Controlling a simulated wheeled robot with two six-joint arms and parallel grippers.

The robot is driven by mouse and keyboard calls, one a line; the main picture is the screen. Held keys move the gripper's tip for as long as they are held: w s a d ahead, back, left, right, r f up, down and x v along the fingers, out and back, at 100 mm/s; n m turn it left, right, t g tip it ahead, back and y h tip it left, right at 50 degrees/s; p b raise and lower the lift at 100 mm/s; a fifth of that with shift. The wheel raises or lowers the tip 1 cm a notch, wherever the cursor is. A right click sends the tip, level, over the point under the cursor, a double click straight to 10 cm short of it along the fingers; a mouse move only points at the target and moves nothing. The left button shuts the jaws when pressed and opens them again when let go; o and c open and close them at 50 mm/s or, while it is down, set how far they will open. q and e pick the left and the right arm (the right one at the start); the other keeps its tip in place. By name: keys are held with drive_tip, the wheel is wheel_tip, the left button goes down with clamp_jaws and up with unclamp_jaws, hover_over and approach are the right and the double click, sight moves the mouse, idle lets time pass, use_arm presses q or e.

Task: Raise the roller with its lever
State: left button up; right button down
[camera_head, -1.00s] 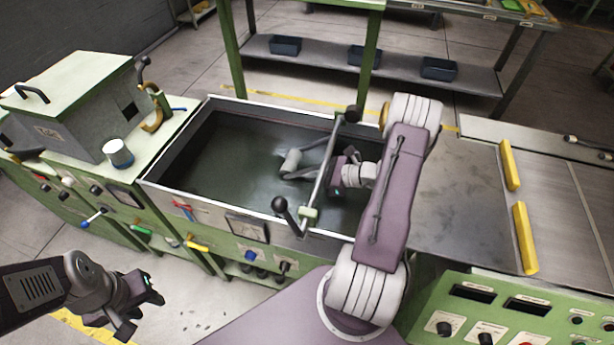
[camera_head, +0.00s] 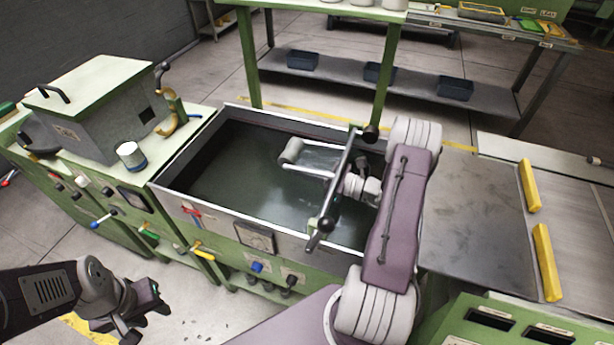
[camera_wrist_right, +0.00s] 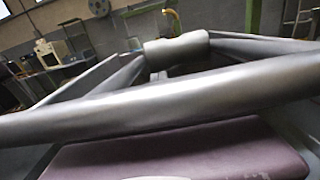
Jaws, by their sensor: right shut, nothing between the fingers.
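The grey roller (camera_head: 291,150) is on a two-armed frame above the dark bath of the tank (camera_head: 205,215); it also shows in the right wrist view (camera_wrist_right: 178,50). The frame hangs from a crossbar (camera_head: 343,180) over the tank. The lever (camera_head: 320,236), with a dark grip, is at the bar's near end and leans out over the front rim. My right gripper (camera_head: 347,183) is shut and empty beside the crossbar, mostly hidden behind it. The bar crosses close before it in the right wrist view (camera_wrist_right: 160,105). My left gripper (camera_head: 150,322) is open and empty, away from the tank.
A green machine with a grey box (camera_head: 95,105) and a white cup (camera_head: 131,154) stands left of the tank. A metal plate (camera_head: 470,205) with yellow bars (camera_head: 546,262) lies to the right. A rack with blue bins (camera_head: 380,73) stands behind.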

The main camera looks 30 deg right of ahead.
use_arm(q)
drive_tip(key=shift+w+f, duration=0.1)
drive_tip(key=shift+f, duration=0.1)
use_arm(e)
drive_tip(key=shift+w+a+r+t+y, duration=0.15)
drive_tip(key=shift+w+r+t+y, duration=0.1)
drive_tip(key=shift+r+t+y, duration=0.2)
drive_tip(key=shift+r, duration=0.15)
